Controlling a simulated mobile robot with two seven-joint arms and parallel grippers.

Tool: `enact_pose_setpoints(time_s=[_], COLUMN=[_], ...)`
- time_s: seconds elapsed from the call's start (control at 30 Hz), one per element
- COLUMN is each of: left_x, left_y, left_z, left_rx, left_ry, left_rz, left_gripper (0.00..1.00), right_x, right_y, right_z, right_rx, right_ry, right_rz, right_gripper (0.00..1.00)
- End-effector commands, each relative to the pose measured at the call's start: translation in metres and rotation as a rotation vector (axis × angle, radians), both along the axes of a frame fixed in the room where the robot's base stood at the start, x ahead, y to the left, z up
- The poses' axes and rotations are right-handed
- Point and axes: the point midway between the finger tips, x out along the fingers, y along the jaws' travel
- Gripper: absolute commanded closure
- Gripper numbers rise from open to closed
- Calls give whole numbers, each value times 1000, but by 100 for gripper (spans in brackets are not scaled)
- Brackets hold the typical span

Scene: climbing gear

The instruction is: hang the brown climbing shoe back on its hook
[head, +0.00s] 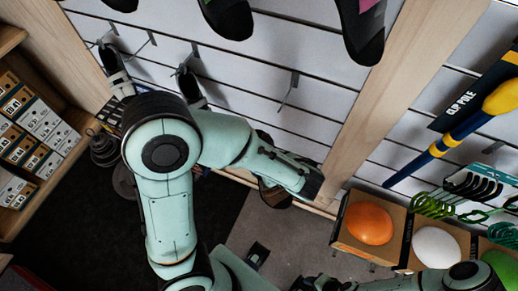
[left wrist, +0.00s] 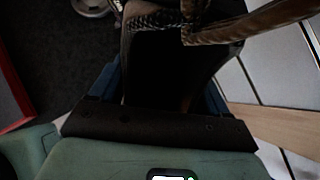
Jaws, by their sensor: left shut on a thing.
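My left arm reaches across the middle of the head view, and its gripper (head: 309,183) points down and away. In the left wrist view the blue fingers of my left gripper (left wrist: 160,92) are shut on the brown climbing shoe (left wrist: 218,34), dark inside with a brown strap. In the head view a small part of the shoe (head: 274,194) shows below my arm, and the rest is hidden. A bare hook (head: 289,90) sticks out of the white slatted wall above my arm. My right gripper (head: 318,284) is at the bottom edge, its fingers unclear.
Other shoes hang at the top (head: 228,18) and upper right (head: 362,32). More shoes hang at the left (head: 190,86). A wooden post (head: 378,95) stands right of the bare hook. Boxes with an orange hold (head: 370,223) and a white hold (head: 436,247) stand lower right.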

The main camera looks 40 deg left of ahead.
Motion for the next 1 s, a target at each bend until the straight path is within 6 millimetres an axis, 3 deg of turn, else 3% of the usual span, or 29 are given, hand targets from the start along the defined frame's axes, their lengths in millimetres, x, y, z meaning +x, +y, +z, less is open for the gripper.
enact_pose_setpoints(time_s=[0.2,1.0], left_x=[0,43], left_y=[-1,9], left_z=[3,1], left_rx=[50,51], left_ry=[-28,-30], left_rz=[-148,-148], left_gripper=[69,69], right_x=[-3,-1], right_y=[0,0], right_z=[-7,-2], right_rx=[0,-1], right_ry=[4,2], right_rz=[-1,0], right_gripper=[57,57])
